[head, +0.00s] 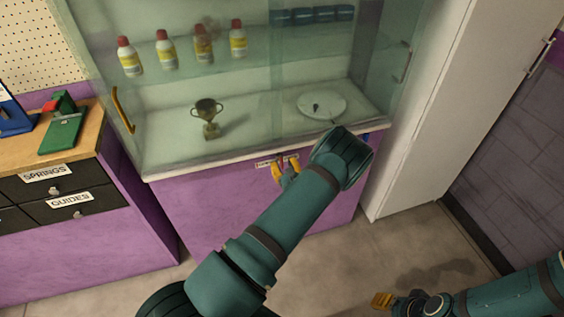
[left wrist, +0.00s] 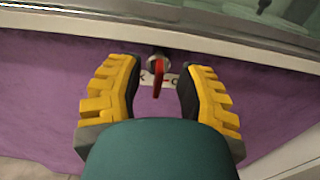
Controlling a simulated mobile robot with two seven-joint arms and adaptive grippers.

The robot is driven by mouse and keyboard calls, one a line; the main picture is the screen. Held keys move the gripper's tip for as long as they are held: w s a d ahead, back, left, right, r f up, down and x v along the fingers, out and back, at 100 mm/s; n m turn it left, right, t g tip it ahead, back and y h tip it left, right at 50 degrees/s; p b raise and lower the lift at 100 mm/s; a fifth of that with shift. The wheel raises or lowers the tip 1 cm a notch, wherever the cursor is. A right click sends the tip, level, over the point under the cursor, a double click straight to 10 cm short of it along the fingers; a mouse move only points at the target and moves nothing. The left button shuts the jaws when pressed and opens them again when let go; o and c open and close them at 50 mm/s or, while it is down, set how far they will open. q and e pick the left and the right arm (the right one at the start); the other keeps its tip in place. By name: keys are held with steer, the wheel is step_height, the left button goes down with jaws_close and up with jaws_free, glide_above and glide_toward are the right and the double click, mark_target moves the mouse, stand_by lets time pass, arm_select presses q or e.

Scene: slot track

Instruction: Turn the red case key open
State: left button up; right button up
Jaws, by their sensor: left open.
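The red case key (left wrist: 158,83) sits in a round metal lock (left wrist: 158,62) on the purple front below the glass case, in the left wrist view. Its red grip points downward, close to vertical. A small white label (left wrist: 148,78) with dark letters lies behind it, partly hidden. My left gripper (left wrist: 160,90) is open, with one yellow finger on each side of the key and a gap to both. In the head view my left gripper (head: 286,171) is at the case's lower front. My right gripper (head: 381,300) is low at the right, over the floor; its fingers are unclear.
The glass case (head: 215,152) holds several bottles, a trophy (head: 208,117) and a white disc (head: 322,105). Its ledge runs just above the lock. A wooden bench (head: 20,152) with drawers stands left, a white cabinet (head: 440,110) right. The floor in front is clear.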

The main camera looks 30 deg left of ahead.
arm_select(q)
steer(key=shift+x, duration=1.15)
jaws_close()
steer(key=shift+d, duration=0.1)
steer(key=shift+m, duration=0.4)
steer(key=shift+w+d+f+m+p, duration=0.15)
steer(key=shift+w+f+m, duration=0.1)
steer(key=shift+m, duration=2.6)
steer(key=shift+w+d+f+m+p, duration=0.1)
steer(key=shift+w+d+f+m, duration=0.15)
steer(key=shift+m, duration=2.65)
steer(key=shift+w+d+f+m+p, duration=0.15)
steer(key=shift+f+m, duration=0.15)
steer(key=shift+m, duration=2.55)
